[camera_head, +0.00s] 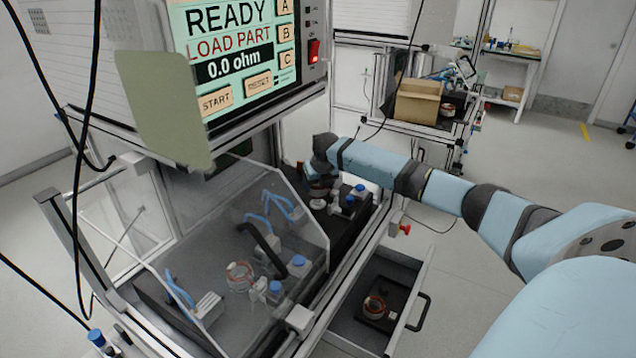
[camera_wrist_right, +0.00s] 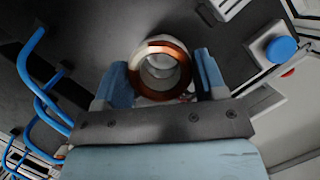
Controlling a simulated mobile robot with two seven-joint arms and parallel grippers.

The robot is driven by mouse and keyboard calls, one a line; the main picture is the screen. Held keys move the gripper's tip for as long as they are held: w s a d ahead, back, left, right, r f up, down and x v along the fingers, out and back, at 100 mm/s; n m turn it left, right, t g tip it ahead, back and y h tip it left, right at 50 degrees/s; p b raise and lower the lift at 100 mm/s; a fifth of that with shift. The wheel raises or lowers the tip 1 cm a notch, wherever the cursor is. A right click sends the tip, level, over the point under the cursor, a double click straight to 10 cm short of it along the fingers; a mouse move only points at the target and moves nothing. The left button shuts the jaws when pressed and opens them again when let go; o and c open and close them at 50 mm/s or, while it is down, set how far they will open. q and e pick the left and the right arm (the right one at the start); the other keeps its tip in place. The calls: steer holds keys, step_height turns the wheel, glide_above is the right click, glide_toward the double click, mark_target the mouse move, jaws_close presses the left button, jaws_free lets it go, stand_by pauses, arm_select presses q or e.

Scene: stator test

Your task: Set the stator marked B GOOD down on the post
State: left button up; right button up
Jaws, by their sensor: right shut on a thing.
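My right gripper (camera_head: 321,178) is at the back right of the test bench, over the dark fixture bed, mostly hidden behind its own wrist. In the right wrist view, its two blue fingers (camera_wrist_right: 161,85) are shut on a stator (camera_wrist_right: 182,71), a pale ring with copper windings, seen almost end-on. No B GOOD mark can be read on it. A small pale round part (camera_head: 318,203) shows just below the gripper in the head view; I cannot tell whether it is the post. My left gripper is not in view.
Another stator (camera_head: 239,275) sits in the left fixture behind a clear cover (camera_head: 290,215). A third stator (camera_head: 374,306) lies in the open drawer (camera_head: 345,335). Blue-capped parts (camera_head: 359,189) stand close to the right gripper. The tester screen (camera_head: 235,50) reads READY, LOAD PART, 0.0 ohm.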

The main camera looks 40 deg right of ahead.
steer(key=shift+f, duration=0.25)
steer(key=shift+f, duration=0.7)
steer(key=shift+f, duration=0.65)
steer(key=o, duration=1.3)
steer(key=v, duration=1.4)
